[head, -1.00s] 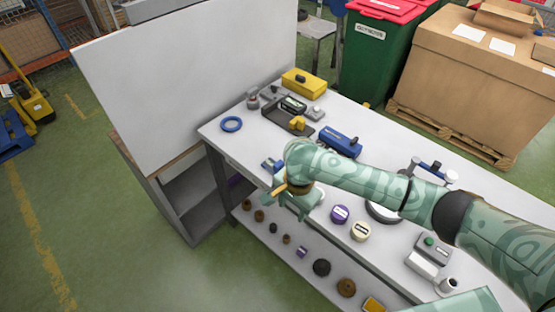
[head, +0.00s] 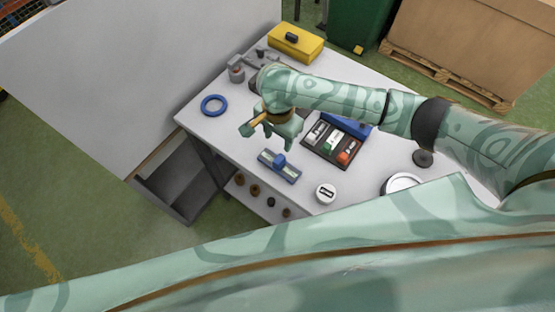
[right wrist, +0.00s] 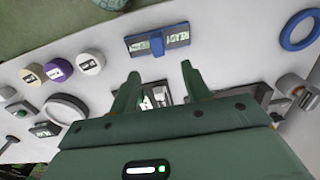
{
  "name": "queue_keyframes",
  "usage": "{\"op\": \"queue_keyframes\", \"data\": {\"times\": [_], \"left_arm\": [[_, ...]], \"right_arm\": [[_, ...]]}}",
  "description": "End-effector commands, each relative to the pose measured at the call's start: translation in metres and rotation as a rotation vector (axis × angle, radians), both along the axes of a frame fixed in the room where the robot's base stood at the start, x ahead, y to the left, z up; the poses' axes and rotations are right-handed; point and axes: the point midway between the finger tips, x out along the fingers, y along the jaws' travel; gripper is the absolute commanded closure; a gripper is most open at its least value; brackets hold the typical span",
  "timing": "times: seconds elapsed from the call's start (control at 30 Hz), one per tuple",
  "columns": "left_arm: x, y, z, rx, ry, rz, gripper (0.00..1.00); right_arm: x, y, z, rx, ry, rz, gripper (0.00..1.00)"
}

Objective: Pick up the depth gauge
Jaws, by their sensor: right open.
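A grey bar with a blue block across its middle, which I take for the depth gauge (head: 280,166), lies flat on the white table near its front edge. In the right wrist view the depth gauge (right wrist: 157,41) lies beyond the fingertips, with small lettering too blurred to read. My right gripper (head: 269,137) is above the table, behind the gauge and apart from it. It also shows in the right wrist view (right wrist: 160,71), with its fingers spread and nothing between them. My left gripper is not in view.
A dark tray (head: 317,151) with small coloured items lies right of the gauge. A white round piece (head: 325,193) stands at the front edge. A blue ring (head: 204,107) lies to the left. A yellow case (head: 297,42) stands at the back. A tall white panel borders the left.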

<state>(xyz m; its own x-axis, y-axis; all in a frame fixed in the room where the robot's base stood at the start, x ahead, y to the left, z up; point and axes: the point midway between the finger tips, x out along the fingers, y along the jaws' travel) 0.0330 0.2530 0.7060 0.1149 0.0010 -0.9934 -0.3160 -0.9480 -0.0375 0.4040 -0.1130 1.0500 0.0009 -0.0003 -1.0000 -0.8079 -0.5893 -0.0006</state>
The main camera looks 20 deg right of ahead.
Motion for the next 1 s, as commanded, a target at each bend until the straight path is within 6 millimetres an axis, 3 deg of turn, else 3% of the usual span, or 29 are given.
{"op": "queue_keyframes", "data": {"times": [0.03, 0.2, 0.5, 0.77, 1.0], "left_arm": [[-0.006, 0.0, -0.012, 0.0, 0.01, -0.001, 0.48], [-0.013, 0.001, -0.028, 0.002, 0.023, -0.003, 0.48], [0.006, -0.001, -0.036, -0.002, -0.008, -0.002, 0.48], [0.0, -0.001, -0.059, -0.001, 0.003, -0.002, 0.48], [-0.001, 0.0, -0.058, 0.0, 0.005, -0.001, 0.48]], "right_arm": [[-0.001, 0.0, -0.02, 0.0, 0.004, 0.0, 0.53], [-0.001, 0.0, -0.055, 0.0, 0.001, 0.0, 0.53], [-0.001, -0.001, -0.077, 0.0, 0.0, 0.001, 0.53], [-0.005, -0.002, -0.119, 0.0, 0.0, 0.0, 0.53], [-0.005, -0.002, -0.12, 0.0, -0.003, 0.002, 0.53]]}}
